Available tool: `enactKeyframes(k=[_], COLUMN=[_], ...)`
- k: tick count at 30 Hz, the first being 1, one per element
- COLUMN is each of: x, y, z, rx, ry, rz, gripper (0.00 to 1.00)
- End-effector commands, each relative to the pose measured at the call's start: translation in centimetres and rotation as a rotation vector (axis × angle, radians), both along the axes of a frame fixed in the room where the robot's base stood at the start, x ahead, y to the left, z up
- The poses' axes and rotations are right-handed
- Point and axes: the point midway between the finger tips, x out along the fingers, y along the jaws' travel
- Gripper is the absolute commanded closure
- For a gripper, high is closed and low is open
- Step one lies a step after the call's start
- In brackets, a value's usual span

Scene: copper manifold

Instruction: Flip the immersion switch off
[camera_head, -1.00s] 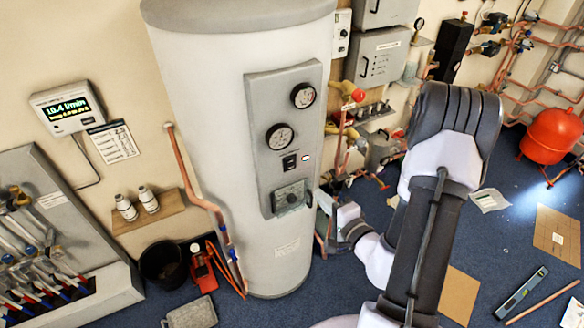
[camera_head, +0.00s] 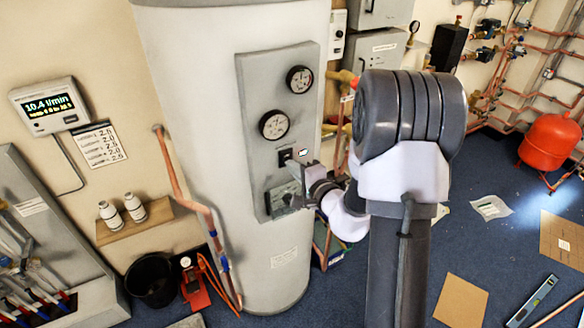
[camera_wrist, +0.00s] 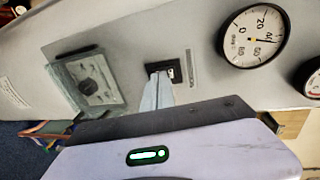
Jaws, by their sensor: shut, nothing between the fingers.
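The immersion switch (camera_head: 284,156) is a small black rocker on the grey panel of the white cylinder, below the lower gauge. In the wrist view the switch (camera_wrist: 172,69) shows black with a white mark, partly covered by my fingers. My gripper (camera_head: 295,166) is shut with nothing between its fingers. Its tips (camera_wrist: 157,80) are at the lower edge of the switch in the wrist view. I cannot tell whether they touch it, or which way the rocker is set.
A square dial box (camera_head: 284,197) sits on the panel below the switch. Two round gauges, the lower (camera_head: 274,125) and upper (camera_head: 299,79), are above it. A copper pipe (camera_head: 183,195) runs left of the cylinder (camera_head: 200,100).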

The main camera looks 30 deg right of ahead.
Motion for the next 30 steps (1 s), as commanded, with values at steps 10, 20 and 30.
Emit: enactKeyframes(k=[10,20,30], x=[1.1,1.6,2.1], y=[0.0,0.0,0.1], z=[-0.3,-1.8,-2.2], rx=[0.0,0.0,0.005], ry=[0.0,-0.064,-0.224], rz=[0.0,-0.001,0.002], gripper=[1.0,1.0,1.0])
